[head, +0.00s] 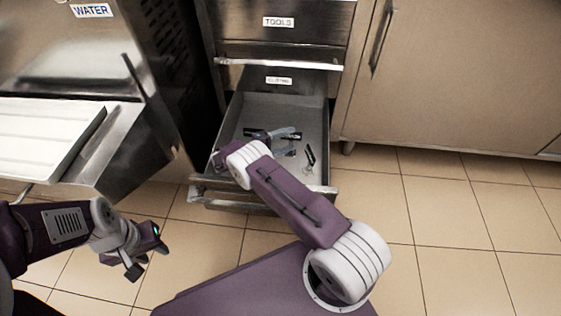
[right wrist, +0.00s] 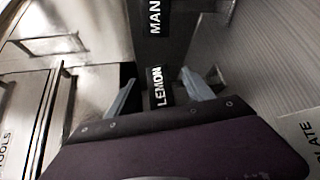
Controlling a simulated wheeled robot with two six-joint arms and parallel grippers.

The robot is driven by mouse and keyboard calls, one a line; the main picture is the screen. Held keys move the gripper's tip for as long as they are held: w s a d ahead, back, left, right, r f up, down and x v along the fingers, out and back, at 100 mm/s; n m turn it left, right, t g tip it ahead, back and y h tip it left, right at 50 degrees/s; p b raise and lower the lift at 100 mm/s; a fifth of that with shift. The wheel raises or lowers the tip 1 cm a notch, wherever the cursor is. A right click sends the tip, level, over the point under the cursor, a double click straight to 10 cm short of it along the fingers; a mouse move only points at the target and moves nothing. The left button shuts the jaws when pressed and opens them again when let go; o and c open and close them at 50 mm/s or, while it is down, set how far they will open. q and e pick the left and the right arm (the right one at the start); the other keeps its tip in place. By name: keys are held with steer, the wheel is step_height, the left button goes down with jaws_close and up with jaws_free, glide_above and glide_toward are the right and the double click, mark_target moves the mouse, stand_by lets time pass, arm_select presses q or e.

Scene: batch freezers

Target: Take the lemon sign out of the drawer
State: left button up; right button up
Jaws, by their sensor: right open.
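The lemon sign (right wrist: 158,92), black with white "LEMON" letters, lies in the open drawer (head: 317,120). In the right wrist view it sits between the two spread fingers of my right gripper (right wrist: 160,84), with no clear contact visible. In the head view my right gripper (head: 284,135) is low inside the drawer, partly hidden by my arm, and I cannot read which sign is there. My left gripper (head: 146,254) hangs over the floor left of the drawer, its fingers apart and empty.
A black sign reading "MAN" (right wrist: 154,18) lies just beyond the lemon sign. A pale sign ending in "LATE" (right wrist: 308,132) is at the right of the wrist view. A closed drawer labelled TOOLS (head: 278,22) is above. A steel machine (head: 125,120) stands left.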

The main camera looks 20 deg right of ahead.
mark_target(299, 136)
steer(key=shift+w+d+f+b, duration=0.15)
steer(key=shift+d+b, duration=0.3)
steer(key=shift+d, duration=0.8)
steer(key=d+b, duration=0.2)
steer(key=d, duration=0.1)
steer(key=d+b, duration=0.1)
steer(key=d, duration=0.1)
steer(key=shift+w+f+b, duration=0.15)
steer(key=shift+f+b, duration=0.15)
steer(key=shift+f, duration=0.05)
steer(key=shift+r, duration=0.15)
jaws_close()
